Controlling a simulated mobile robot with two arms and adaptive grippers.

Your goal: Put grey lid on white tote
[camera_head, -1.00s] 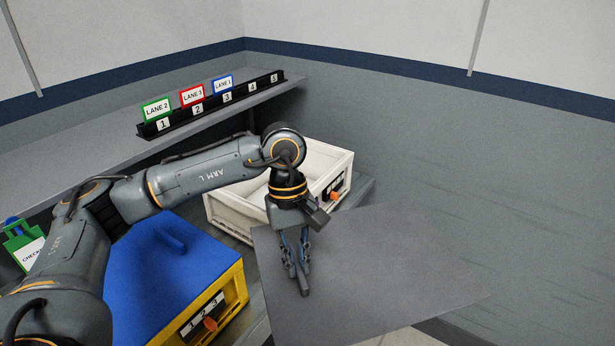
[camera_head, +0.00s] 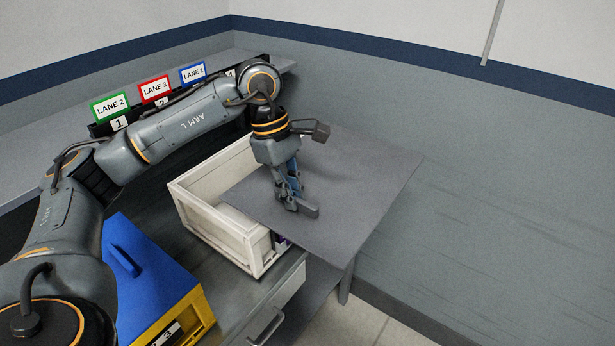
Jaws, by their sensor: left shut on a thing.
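The grey lid (camera_head: 365,185) is a flat, wide plate, roughly level. My left gripper (camera_head: 290,203) points down and is shut on the lid's small bar handle. The white tote (camera_head: 212,232) stands on the bench left of and partly beneath the lid. The lid overlaps the tote's right part in the picture and hides it, while much of the lid reaches out to the right past the tote. The tote's left part is open to view. Whether the lid touches the tote's rim, I cannot tell. My right gripper is out of view.
A yellow tote (camera_head: 188,318) with a blue lid (camera_head: 150,275) stands at the lower left. Behind, a shelf carries a black rail with green (camera_head: 110,107), red (camera_head: 155,90) and blue (camera_head: 193,73) lane signs. A drawer (camera_head: 268,322) is in the bench front. A grey wall (camera_head: 500,190) rises at right.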

